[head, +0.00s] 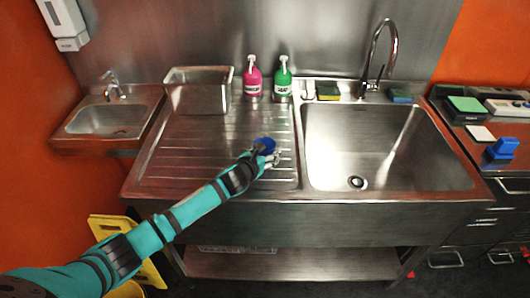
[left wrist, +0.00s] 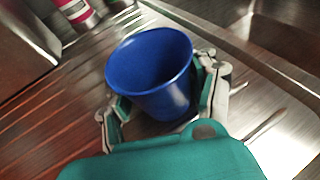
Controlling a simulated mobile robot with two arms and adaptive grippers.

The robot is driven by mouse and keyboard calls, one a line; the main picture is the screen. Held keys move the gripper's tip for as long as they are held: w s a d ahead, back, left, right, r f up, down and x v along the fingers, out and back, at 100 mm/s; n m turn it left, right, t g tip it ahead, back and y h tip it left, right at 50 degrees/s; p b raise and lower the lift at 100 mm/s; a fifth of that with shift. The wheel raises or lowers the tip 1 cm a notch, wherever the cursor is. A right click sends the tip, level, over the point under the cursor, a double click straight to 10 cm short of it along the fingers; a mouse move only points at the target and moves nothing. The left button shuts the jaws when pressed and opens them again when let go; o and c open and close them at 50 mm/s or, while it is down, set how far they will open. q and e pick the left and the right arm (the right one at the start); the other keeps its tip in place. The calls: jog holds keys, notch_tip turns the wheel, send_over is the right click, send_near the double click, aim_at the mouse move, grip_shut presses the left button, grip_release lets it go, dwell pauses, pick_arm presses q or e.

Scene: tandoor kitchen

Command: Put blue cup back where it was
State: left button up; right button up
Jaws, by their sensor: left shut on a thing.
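The blue cup (head: 264,145) is over the ribbed drainboard (head: 185,140), left of the sink basin, in the head view. My left gripper (head: 271,158) is shut on it. In the left wrist view the blue cup (left wrist: 152,72) sits between the two fingers of my left gripper (left wrist: 160,108), its open rim facing up toward the camera and tilted. The inside of the cup looks empty. I cannot tell whether its base touches the drainboard. My right gripper is in neither view.
A steel bin (head: 197,92), a pink bottle (head: 253,80) and a green bottle (head: 283,80) stand at the back of the drainboard. The sink basin (head: 385,150) with a tall faucet (head: 378,60) lies to the right. Most of the drainboard is clear.

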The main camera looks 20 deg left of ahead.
pick_arm(q)
jog(key=shift+f, duration=0.1)
jog(key=o, duration=1.4)
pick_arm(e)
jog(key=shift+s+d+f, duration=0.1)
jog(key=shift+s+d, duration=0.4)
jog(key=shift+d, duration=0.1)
pick_arm(q)
jog(key=shift+r, duration=0.2)
jog(key=v, duration=1.2)
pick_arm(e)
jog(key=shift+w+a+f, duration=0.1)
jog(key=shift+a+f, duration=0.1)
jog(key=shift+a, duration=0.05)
pick_arm(q)
jog(key=shift+f, duration=0.1)
